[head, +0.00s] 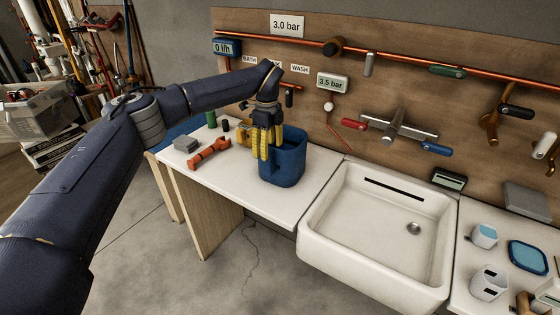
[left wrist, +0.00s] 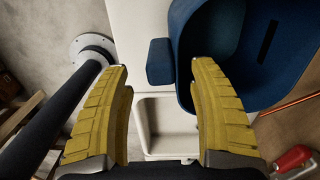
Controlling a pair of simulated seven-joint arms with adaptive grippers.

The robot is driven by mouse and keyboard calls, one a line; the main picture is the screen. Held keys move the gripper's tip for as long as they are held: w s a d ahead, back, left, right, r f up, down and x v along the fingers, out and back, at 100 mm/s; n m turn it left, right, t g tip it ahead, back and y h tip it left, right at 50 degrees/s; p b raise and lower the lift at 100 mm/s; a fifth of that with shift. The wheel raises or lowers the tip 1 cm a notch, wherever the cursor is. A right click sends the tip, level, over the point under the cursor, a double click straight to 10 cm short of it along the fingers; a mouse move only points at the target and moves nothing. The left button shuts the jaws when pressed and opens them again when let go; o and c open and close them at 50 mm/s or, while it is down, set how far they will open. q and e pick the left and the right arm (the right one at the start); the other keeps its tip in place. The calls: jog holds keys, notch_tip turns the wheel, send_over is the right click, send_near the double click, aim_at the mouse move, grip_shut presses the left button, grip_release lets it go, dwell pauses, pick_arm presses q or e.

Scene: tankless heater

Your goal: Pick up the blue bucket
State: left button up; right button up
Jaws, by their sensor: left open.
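The blue bucket (head: 290,166) stands upright on the white counter (head: 232,180), left of the sink. My left gripper (head: 266,150) points down at the bucket's left side, its yellow fingers open and overlapping the rim in the head view. In the left wrist view the bucket (left wrist: 268,85) fills the upper right. A flat blue piece (left wrist: 160,62), which looks like its handle, shows between the open fingertips of my left gripper (left wrist: 158,66). The right finger overlaps the bucket's wall; I cannot tell whether it touches. My right gripper is not in view.
An orange-red tool (head: 209,153), a grey block (head: 186,144) and a green cylinder (head: 211,119) are on the counter left of the bucket. The white sink (head: 375,225) is to the right. Pipes and valves line the wooden back panel (head: 400,95).

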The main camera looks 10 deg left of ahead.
aim_at(269, 168)
pick_arm(q)
jog(key=shift+w+f, duration=0.15)
jog(key=shift+f, duration=4.25)
grip_shut()
